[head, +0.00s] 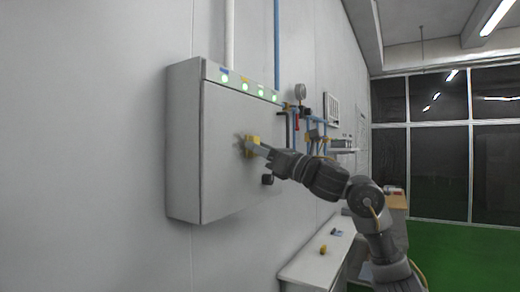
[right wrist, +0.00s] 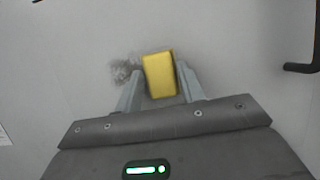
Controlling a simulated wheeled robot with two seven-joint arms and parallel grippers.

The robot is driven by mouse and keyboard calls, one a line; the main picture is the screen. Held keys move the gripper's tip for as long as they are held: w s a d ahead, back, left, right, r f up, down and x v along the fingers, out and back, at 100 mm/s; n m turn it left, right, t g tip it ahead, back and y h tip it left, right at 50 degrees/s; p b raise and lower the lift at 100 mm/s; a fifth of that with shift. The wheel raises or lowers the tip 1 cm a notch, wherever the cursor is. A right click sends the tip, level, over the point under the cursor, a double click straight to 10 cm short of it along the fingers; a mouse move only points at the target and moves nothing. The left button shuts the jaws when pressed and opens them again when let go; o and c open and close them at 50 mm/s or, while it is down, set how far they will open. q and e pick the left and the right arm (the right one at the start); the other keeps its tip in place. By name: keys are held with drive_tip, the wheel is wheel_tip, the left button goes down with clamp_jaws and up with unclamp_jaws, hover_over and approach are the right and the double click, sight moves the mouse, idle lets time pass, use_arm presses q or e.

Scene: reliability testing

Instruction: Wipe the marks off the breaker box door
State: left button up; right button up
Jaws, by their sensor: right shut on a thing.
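The breaker box (head: 185,140) is a grey box on the white wall, with its door (head: 222,165) shut. My right gripper (head: 258,147) is at the right part of the door. It is shut on a yellow sponge (head: 250,146), held at the door face; I cannot tell if it touches. In the right wrist view the yellow sponge (right wrist: 159,75) sits between the two fingers (right wrist: 160,88). A dark smudge mark (right wrist: 122,70) shows on the door just left of the sponge, and part of it shows in the head view (head: 239,138). My left gripper is not in view.
A black door handle (head: 267,179) is below my right gripper. A row of green lights (head: 245,87) runs along the box top. Pipes and a gauge (head: 300,91) are on the wall to the right. A white bench (head: 315,262) below holds small items.

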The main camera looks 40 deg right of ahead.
sight(236, 142)
drive_tip(key=shift+s+a, duration=0.25)
drive_tip(key=shift+a, duration=0.7)
drive_tip(key=shift+s+a, duration=0.25)
drive_tip(key=shift+a, duration=0.65)
drive_tip(key=shift+p, duration=0.3)
drive_tip(key=shift+s+a+p, duration=0.25)
drive_tip(key=shift+s+a, duration=0.05)
drive_tip(key=shift+a, duration=0.65)
drive_tip(key=shift+s+a+p, duration=0.25)
drive_tip(key=shift+s+a, duration=0.05)
drive_tip(key=shift+a, duration=0.65)
drive_tip(key=shift+r, duration=0.15)
drive_tip(key=shift+w+d, duration=0.15)
drive_tip(key=shift+d, duration=0.35)
drive_tip(key=shift+w+d, duration=0.15)
drive_tip(key=shift+d, duration=0.35)
drive_tip(key=d, duration=0.2)
drive_tip(key=w+d, duration=0.1)
drive_tip(key=d+b, duration=0.1)
drive_tip(key=d, duration=0.1)
drive_tip(key=shift+w+d, duration=0.3)
